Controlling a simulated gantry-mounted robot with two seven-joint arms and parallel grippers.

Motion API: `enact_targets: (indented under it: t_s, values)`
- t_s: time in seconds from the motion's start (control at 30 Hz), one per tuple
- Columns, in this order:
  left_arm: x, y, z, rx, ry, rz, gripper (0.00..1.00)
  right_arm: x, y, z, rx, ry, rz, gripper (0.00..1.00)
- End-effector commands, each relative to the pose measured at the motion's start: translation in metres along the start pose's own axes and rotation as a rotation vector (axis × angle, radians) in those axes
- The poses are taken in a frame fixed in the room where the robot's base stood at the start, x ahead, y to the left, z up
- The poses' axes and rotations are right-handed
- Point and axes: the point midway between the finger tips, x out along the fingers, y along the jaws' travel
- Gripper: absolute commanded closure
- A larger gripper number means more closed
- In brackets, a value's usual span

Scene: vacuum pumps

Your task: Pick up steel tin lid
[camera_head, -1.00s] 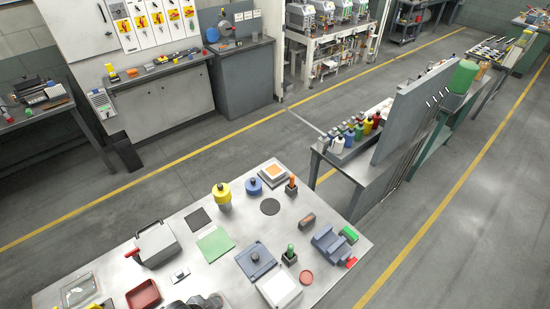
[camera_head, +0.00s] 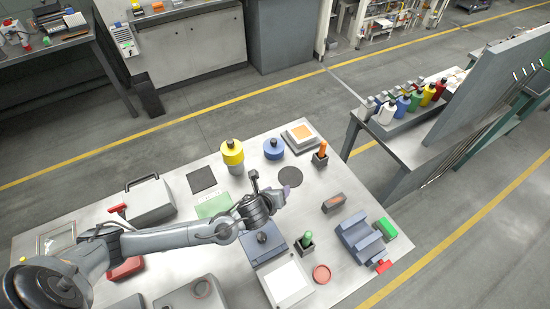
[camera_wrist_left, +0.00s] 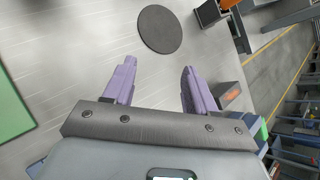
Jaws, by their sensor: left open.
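My left gripper (camera_head: 286,188) reaches in over the table. In the left wrist view its two purple fingers (camera_wrist_left: 157,82) are spread apart, with nothing between them but table surface. A flat dark round disc (camera_wrist_left: 160,29) lies just beyond the fingertips; in the head view this disc (camera_head: 290,177) is beside the gripper. Nothing in view is clearly recognisable as the steel tin lid, and I cannot tell whether the disc is it. My right gripper is not in view.
A yellow-topped cylinder (camera_head: 232,153), a blue knobbed piece (camera_head: 273,149) and an orange-handled tool stand (camera_head: 320,157) surround the disc. A green mat (camera_head: 211,206) and a blue-grey block (camera_head: 360,237) also lie on the metal table (camera_head: 330,180). A grey handled case (camera_head: 150,203) is at left.

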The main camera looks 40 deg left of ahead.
Motion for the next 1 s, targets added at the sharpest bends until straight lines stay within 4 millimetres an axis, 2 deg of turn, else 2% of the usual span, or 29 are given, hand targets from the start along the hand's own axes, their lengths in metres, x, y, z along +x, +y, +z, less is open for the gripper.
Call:
enact_targets:
  t_s: [0.03, 0.1, 0.2, 0.3, 0.4, 0.53, 0.8, 1.0]
  values:
    - [0.031, 0.013, 0.010, 0.085, -0.063, 0.001, 0.43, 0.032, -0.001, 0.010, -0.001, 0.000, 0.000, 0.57]
    - [0.051, 0.021, 0.034, 0.180, -0.132, 0.008, 0.43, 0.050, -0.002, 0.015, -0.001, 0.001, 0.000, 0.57]
    - [0.071, 0.031, 0.067, 0.275, -0.215, 0.024, 0.43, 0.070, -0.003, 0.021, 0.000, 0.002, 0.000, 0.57]
    - [0.082, 0.039, 0.093, 0.333, -0.277, 0.042, 0.43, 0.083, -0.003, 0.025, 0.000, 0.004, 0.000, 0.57]
    - [0.087, 0.044, 0.112, 0.367, -0.316, 0.056, 0.43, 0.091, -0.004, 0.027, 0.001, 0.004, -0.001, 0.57]
    - [0.095, 0.046, 0.127, 0.385, -0.342, 0.064, 0.43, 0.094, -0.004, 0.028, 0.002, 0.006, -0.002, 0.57]
    - [0.127, 0.046, 0.141, 0.387, -0.344, 0.067, 0.43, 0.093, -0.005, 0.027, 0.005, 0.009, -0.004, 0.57]
    - [0.140, 0.046, 0.145, 0.388, -0.342, 0.066, 0.43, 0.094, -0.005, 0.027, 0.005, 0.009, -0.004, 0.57]
